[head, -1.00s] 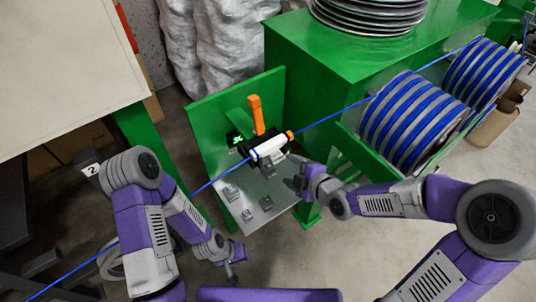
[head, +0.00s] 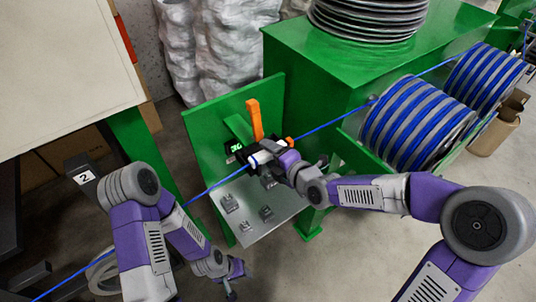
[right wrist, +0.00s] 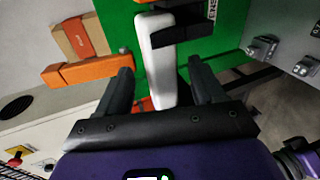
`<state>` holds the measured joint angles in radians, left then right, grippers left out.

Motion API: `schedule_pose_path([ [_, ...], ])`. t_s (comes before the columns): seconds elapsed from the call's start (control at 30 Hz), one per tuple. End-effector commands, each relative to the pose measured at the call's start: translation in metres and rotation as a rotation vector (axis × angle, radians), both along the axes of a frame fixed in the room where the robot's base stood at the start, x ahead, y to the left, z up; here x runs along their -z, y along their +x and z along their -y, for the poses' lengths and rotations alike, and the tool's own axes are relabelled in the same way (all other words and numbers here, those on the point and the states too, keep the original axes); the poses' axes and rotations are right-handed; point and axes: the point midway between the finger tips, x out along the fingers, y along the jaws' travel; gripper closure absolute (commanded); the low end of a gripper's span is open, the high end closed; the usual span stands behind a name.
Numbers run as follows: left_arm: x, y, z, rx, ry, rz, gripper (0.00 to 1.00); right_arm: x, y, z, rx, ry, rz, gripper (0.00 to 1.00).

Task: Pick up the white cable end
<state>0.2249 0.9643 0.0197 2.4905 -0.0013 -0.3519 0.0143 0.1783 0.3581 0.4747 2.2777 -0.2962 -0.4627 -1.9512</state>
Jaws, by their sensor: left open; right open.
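The white cylindrical piece (right wrist: 160,60), which I take as the white cable end, sits at a black clamp (right wrist: 182,28) on the green machine. In the head view it is mostly hidden behind my right gripper (head: 264,160). My right gripper is open, and in the right wrist view the white piece lies between its two dark fingers (right wrist: 158,88); I cannot tell whether they touch it. The blue cable (head: 335,122) runs out both sides of the clamp. My left gripper (head: 232,284) is open and empty, low in the head view, away from the machine.
An orange lever (head: 255,118) stands up behind the clamp, near my right gripper. A metal plate (head: 275,208) with several small blocks lies below. Blue-and-grey cable reels (head: 418,120) stand at right. A cream-topped table (head: 65,70) is at left.

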Motion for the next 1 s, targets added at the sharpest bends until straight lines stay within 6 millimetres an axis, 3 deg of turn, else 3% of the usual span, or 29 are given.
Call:
schedule_pose_path([
  [0.17,0.000,0.000,0.000,0.000,0.000,0.000,0.57,0.000,0.000,0.000,0.001,0.000,0.000,0.32],
  [0.57,0.000,0.000,0.000,0.000,0.000,0.000,0.57,0.000,0.000,0.001,0.001,-0.001,-0.002,0.92],
  [0.87,0.000,0.000,0.000,0.000,0.000,0.000,0.57,0.002,-0.001,0.001,0.000,-0.003,-0.005,0.94],
  [0.97,-0.003,0.000,0.000,0.000,0.000,0.000,0.57,-0.006,-0.001,0.001,-0.001,-0.004,-0.004,0.94],
  [1.0,-0.005,0.000,0.000,0.000,0.000,0.000,0.57,-0.012,0.000,0.001,-0.001,-0.004,-0.002,0.99],
])
